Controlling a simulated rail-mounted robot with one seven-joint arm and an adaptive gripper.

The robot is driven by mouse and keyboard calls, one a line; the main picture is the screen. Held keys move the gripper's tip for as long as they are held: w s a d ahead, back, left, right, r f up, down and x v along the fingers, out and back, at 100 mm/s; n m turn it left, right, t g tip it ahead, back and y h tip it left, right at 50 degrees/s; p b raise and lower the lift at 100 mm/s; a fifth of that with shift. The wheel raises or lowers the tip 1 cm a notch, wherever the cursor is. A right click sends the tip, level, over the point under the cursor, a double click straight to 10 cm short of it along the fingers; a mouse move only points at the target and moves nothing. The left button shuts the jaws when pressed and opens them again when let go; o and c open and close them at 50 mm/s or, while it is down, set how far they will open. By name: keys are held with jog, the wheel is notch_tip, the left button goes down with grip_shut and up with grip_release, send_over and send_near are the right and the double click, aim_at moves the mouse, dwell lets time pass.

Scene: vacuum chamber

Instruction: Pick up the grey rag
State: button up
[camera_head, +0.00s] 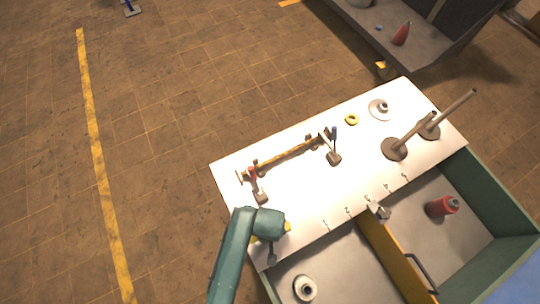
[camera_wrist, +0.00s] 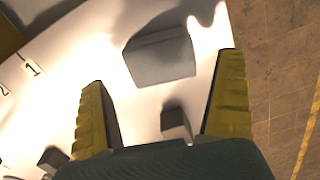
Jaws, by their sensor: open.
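A grey, flat-faced shape that looks like the grey rag (camera_wrist: 162,58) lies on the white tabletop (camera_wrist: 140,105) in the wrist view. A grey patch that may be the same rag (camera_head: 271,257) shows just below my gripper in the head view. My gripper (camera_wrist: 165,70) is open, with its two yellow fingers spread to either side of the rag in the wrist view. Nothing is between the fingers that I can see as gripped. Whether the fingertips are level with the rag or above it, I cannot tell. In the head view my arm partly hides my gripper (camera_head: 272,238).
A small dark block (camera_wrist: 175,123) stands between the fingers, nearer the palm. A yellow bar on stands (camera_head: 290,155) is farther along the table. Posts (camera_head: 396,148) stand at the right. Green-walled bins (camera_head: 500,195) hold a red bottle (camera_head: 441,206) and a white round part (camera_head: 304,288).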

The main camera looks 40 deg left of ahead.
jog(key=f+b, duration=0.1)
jog(key=f, duration=0.2)
jog(key=f+b, duration=0.1)
jog(key=f, duration=0.2)
jog(key=shift+w+a, duration=0.1)
jog(key=shift+a, duration=0.1)
jog(key=shift+r, duration=0.15)
jog(key=c, duration=0.9)
